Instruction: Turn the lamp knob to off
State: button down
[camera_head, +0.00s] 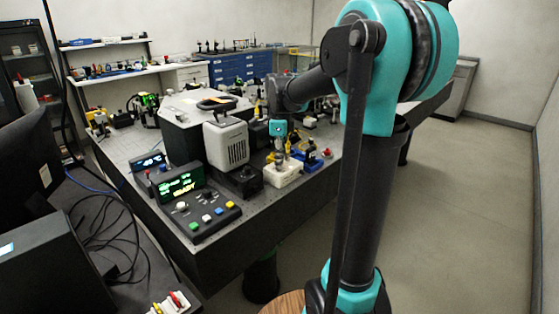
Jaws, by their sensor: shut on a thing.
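My gripper (278,157) points down at the bench, below the teal wrist. It is small in the picture, and its fingers are shut at the back left of a low white box (286,178). The thing between the fingers is hidden by them; from its place it appears to be the lamp knob. I cannot make out the knob's pointer or its off mark. A light grey vented housing (227,146) stands to the left of my gripper, and a low black unit (242,181) stands in front of that housing.
A control panel (205,219) with coloured buttons and a green display (180,184) stand at the bench's front left. Blue and yellow parts (309,157) crowd the right of the white box. Bare bench top (186,237) shows along the front edge. Open floor (460,200) lies to the right.

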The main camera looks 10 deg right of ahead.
jog(key=n, duration=0.4)
jog(key=shift+n, duration=0.3)
jog(key=n, duration=1)
jog(key=shift+n, duration=0.4)
jog(key=n, duration=0.4)
jog(key=shift+n, duration=0.4)
jog(key=c, duration=1.4)
grip_release()
